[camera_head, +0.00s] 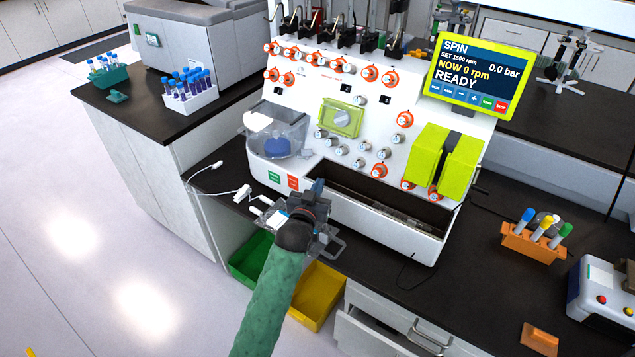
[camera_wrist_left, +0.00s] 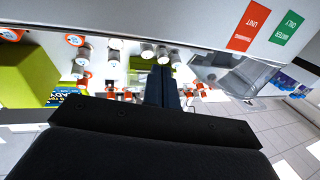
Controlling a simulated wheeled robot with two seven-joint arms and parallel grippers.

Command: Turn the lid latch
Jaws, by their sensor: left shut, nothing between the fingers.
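The cell processor (camera_head: 325,85) is a white machine with a clear rounded chamber and lid (camera_head: 290,128) at its left front. A blue disc (camera_head: 277,148) shows inside the chamber. I cannot make out a separate latch. My left gripper (camera_head: 318,187) is shut and empty, in front of the machine, just right of the red and green labels and below the chamber. In the left wrist view its dark fingers (camera_wrist_left: 161,88) are together, and the clear lid (camera_wrist_left: 228,70) shows to their right. The fingers appear apart from the lid. My right gripper is not in view.
A screen (camera_head: 470,75) reads SPIN, 0 rpm, READY. An open trough (camera_head: 385,200) runs along the machine's front. Green (camera_head: 252,258) and yellow (camera_head: 318,293) bins stand below the counter edge. A white cable (camera_head: 205,200) lies left. An orange tube rack (camera_head: 532,243) stands right.

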